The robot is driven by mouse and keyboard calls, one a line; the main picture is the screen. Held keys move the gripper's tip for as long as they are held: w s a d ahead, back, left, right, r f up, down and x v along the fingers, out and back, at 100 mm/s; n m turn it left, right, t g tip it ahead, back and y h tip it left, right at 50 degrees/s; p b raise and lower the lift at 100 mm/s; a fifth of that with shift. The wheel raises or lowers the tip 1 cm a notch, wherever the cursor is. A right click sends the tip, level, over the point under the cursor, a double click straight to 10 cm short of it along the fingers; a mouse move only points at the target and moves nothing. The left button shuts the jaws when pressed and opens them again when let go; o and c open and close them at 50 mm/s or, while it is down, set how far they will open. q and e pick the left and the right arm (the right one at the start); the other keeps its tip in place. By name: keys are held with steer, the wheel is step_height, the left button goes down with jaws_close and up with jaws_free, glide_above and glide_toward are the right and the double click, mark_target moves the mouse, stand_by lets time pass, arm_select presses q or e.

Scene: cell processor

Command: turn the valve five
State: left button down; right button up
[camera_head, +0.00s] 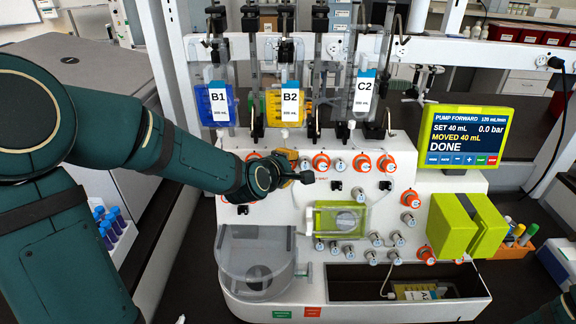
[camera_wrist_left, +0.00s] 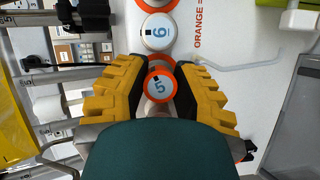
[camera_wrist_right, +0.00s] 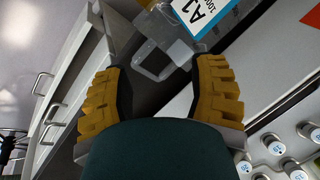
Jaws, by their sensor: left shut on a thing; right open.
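Valve five (camera_wrist_left: 160,87), a round white knob with a blue 5 and an orange ring, sits between my left gripper's fingers (camera_wrist_left: 160,80) in the left wrist view. The yellow-padded fingers are shut on it from both sides. In the head view my left gripper (camera_head: 285,172) is at the left end of the top valve row, and it hides valve five. Valve six (camera_wrist_left: 157,31) is beside it, with no orange ring visible. My right gripper (camera_wrist_right: 158,80) is open and empty in the right wrist view, near a bag labelled A1 (camera_wrist_right: 205,15).
The white cell processor panel (camera_head: 260,205) carries several other knobs, some orange-ringed. Bags B1 (camera_head: 217,105), B2 (camera_head: 290,105) and C2 (camera_head: 363,95) hang above. A green-framed screen (camera_head: 465,135) reads DONE. A clear round chamber (camera_head: 256,265) stands at the lower left.

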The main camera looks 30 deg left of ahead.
stand_by(0.5)
arm_select(q)
steer(key=c, duration=0.7)
jaws_free()
steer(key=shift+w, duration=0.15)
steer(key=shift+c, duration=0.2)
steer(key=v, duration=1.2)
steer(key=shift+f, duration=0.1)
